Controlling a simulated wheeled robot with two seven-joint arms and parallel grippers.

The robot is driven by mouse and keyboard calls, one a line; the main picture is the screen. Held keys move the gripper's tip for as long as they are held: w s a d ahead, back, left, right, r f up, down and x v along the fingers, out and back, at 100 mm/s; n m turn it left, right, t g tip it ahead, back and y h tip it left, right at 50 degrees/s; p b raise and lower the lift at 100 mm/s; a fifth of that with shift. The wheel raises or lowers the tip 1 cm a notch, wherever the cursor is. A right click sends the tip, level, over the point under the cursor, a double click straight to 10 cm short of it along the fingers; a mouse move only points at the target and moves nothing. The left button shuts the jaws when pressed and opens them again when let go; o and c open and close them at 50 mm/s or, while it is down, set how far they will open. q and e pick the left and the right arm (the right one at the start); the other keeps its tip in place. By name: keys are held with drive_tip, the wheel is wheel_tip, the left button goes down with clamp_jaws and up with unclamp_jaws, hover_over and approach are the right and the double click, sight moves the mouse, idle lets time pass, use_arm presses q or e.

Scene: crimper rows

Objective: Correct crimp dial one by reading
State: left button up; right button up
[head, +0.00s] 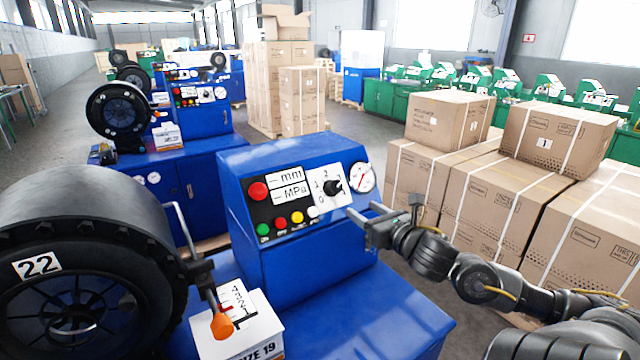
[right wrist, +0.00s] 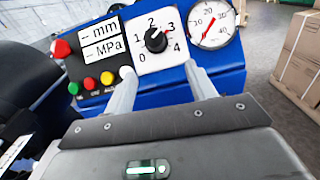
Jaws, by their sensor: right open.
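The blue crimper's front panel holds a black crimp dial (head: 333,187) on a white plate numbered 0 to 4. In the right wrist view the dial (right wrist: 157,40) has its pointer towards the 3, where a red mark shows. A round gauge (right wrist: 212,27) with a red needle sits right of the dial; it also shows in the head view (head: 362,177). The mm and MPa displays (right wrist: 101,40) show dashes. My right gripper (head: 362,212) is open and empty, in front of the panel below the dial, with its fingers (right wrist: 159,70) apart. My left gripper is not in view.
A red button (head: 258,190) and several small coloured buttons are left of the dial. A black wheel marked 22 (head: 38,265) and an orange-tipped lever (head: 222,325) stand at left. Strapped cartons (head: 505,195) fill the right. More blue crimpers (head: 190,175) stand behind.

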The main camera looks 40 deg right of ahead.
sight(338, 189)
drive_tip(key=shift+n, duration=0.4)
drive_tip(key=w+p, duration=0.1)
drive_tip(key=w, duration=0.1)
drive_tip(key=w+r+p, duration=0.1)
drive_tip(key=w, duration=0.1)
drive_tip(key=w+r, duration=0.1)
drive_tip(key=w, duration=0.2)
drive_tip(key=shift+d+p, duration=0.35)
drive_tip(key=shift+p, duration=0.05)
drive_tip(key=w+p, duration=0.1)
drive_tip(key=w, duration=0.1)
drive_tip(key=shift+w+d+f, duration=0.1)
drive_tip(key=shift+w+f, duration=0.05)
drive_tip(key=shift+w, duration=0.25)
drive_tip(key=shift+w+f, duration=0.1)
drive_tip(key=shift+w, duration=0.3)
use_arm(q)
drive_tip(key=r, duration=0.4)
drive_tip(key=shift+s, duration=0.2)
